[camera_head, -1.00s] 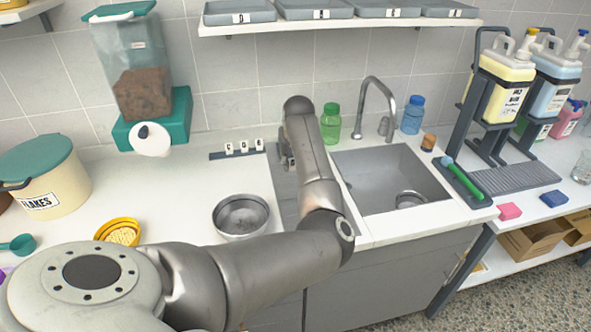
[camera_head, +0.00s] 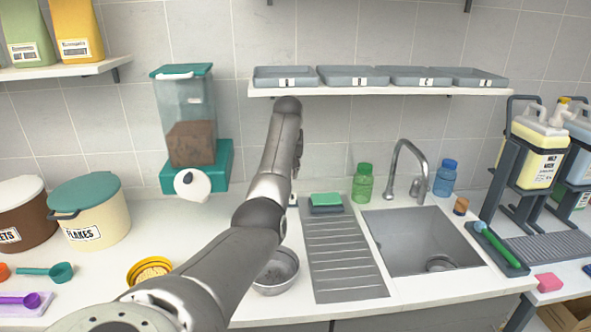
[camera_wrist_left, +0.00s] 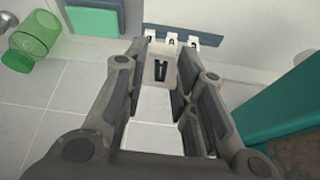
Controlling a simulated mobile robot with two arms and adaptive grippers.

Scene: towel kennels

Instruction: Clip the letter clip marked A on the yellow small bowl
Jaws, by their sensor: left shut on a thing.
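In the head view my arm hides most of this gripper and the clip. The gripper is toward the back wall, well away from the yellow bowl. Several white clips sit on a dark rail (camera_wrist_left: 183,36) in the left wrist view. My right gripper is not in view.
A metal bowl (camera_head: 278,287) stands right of the yellow bowl, partly behind my arm. A teal food dispenser (camera_head: 186,125) stands at the back. A green sponge (camera_head: 325,199), green bottle (camera_head: 363,183) and sink (camera_head: 420,240) lie right. Shelf trays (camera_head: 285,77) hang above.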

